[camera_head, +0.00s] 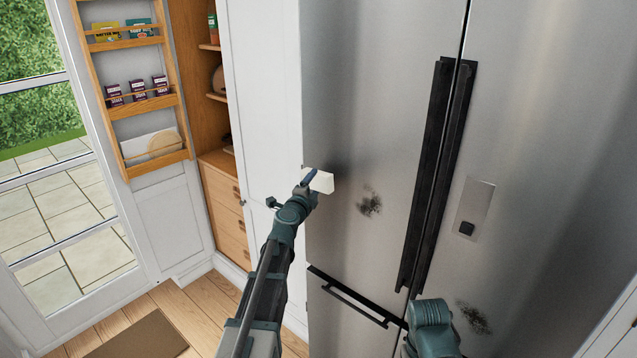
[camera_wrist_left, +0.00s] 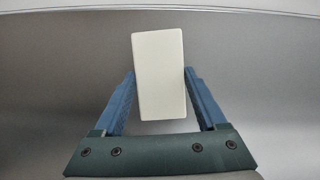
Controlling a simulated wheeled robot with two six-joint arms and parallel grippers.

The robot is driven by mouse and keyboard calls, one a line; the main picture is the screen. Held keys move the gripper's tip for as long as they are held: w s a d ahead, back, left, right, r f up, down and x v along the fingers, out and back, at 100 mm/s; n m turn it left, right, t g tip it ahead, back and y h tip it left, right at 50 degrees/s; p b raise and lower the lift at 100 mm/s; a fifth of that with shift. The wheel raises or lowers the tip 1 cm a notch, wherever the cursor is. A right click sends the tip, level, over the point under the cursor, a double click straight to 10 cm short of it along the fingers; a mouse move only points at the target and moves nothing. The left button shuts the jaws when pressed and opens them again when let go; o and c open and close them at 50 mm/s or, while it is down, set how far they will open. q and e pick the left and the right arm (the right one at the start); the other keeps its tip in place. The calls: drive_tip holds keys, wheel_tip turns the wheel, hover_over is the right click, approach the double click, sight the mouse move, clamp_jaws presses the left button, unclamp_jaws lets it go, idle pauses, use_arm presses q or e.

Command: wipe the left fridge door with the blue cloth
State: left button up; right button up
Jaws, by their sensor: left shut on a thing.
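The left fridge door (camera_head: 385,75) is brushed steel and looks closed, with a dark smudge (camera_head: 369,203) near its lower middle. My left gripper (camera_head: 310,181) is shut on a plain off-white block (camera_head: 321,182), at the door's left part, left of the smudge. The left wrist view shows the block (camera_wrist_left: 160,85) upright between the blue fingers of the gripper (camera_wrist_left: 160,98), with grey steel behind. I cannot tell if the block touches the door. No blue cloth shows. My right arm shows at the bottom; its gripper is not in view.
Long black handles (camera_head: 430,165) stand out along the gap between the doors. A second smudge (camera_head: 474,318) lies low on the right side. A drawer handle (camera_head: 352,305) is below the left door. An open rack door (camera_head: 150,130) with packages stands at left.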

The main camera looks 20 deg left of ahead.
use_arm(q)
drive_tip(key=shift+s+a, duration=0.2)
drive_tip(key=shift+s, duration=0.4)
drive_tip(key=shift+s+a, duration=0.2)
drive_tip(key=shift+s, duration=0.35)
drive_tip(key=s, duration=0.1)
drive_tip(key=s+a, duration=0.1)
drive_tip(key=s, duration=0.1)
drive_tip(key=shift+w+f, duration=0.1)
wheel_tip(320, 180, down, 5)
drive_tip(key=b, duration=0.5)
